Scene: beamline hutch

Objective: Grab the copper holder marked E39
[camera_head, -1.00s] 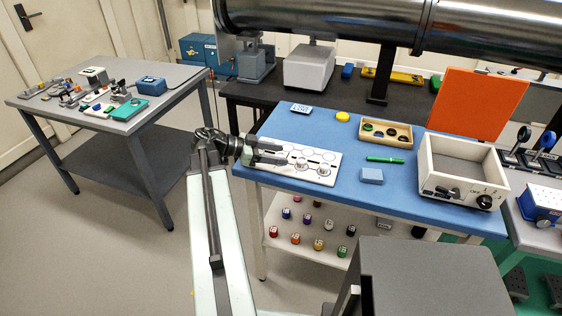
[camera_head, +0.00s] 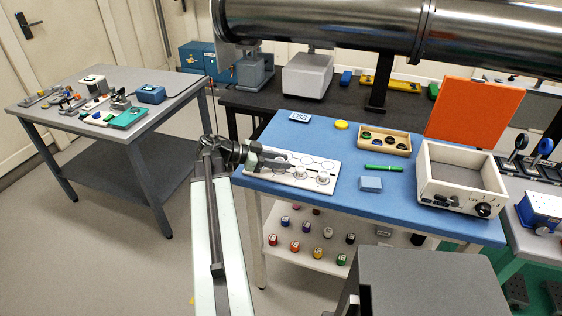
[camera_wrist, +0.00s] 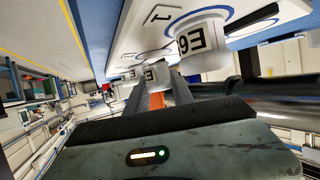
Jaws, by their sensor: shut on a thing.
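My gripper (camera_head: 282,161) is low over the left end of a white plate with ringed spots (camera_head: 318,164) on the blue table. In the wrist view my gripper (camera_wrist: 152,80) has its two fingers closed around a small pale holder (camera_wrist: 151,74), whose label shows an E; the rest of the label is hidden. A larger-looking pale holder (camera_wrist: 203,58) stands on a ringed spot beside the fingers, its label inverted and partly cut off. One holder (camera_head: 323,178) shows near the plate's front edge. I cannot read E39 or make out copper colour on any of them.
A blue-grey block (camera_head: 370,184), a green pen (camera_head: 384,168), a wooden tray (camera_head: 402,140) and a white box (camera_head: 425,178) with an orange lid (camera_head: 474,112) share the blue table (camera_head: 335,205). A large metal pipe (camera_head: 330,25) hangs above the back.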

